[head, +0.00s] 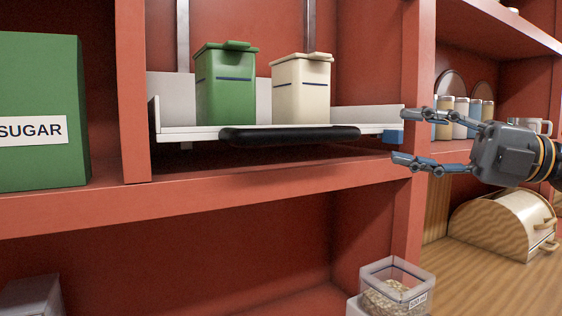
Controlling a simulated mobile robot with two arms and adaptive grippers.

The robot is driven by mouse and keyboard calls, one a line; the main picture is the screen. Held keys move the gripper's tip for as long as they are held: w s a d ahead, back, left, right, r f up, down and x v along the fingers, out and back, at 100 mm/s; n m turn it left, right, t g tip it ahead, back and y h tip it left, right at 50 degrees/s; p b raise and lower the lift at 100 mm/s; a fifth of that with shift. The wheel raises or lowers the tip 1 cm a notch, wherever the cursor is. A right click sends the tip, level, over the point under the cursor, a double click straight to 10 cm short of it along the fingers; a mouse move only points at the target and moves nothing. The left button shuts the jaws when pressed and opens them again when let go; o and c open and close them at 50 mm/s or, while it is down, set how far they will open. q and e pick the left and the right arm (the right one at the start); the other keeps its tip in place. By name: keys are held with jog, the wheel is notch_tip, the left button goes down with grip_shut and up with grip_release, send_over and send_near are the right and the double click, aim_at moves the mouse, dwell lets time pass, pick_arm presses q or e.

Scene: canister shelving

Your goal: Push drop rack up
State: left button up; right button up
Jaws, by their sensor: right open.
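The drop rack is a white tray (185,131) with a black front handle (290,136), set in the middle bay of a red cabinet. It sits a little above the bay's red shelf board. A green canister (226,88) and a cream canister (301,90) stand upright on it, both lidded. A blue piece (393,137) shows at the rack's right end. My right gripper (400,136) comes in from the right, open and empty, with one finger above the other. Its fingertips are close to the rack's right end; I cannot tell whether they touch. My left gripper is not in view.
A large green SUGAR box (42,112) stands in the left bay. The red cabinet post (412,215) rises behind my right fingers. A clear container (394,286) stands below. A wooden bread box (505,222) and several jars (460,117) are at the right.

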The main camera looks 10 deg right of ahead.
aim_at(320, 136)
jog(key=p+x, duration=0.1)
jog(key=x, duration=0.3)
jog(key=f+p+x, duration=0.1)
jog(key=x, duration=0.8)
jog(key=shift+w+a+f+p, duration=0.1)
jog(key=shift+a+f+p, duration=0.25)
jog(key=shift+p, duration=0.05)
jog(key=shift+x, duration=0.8)
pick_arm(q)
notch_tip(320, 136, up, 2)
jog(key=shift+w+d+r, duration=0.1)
pick_arm(e)
jog(key=shift+f, duration=0.1)
grip_shut()
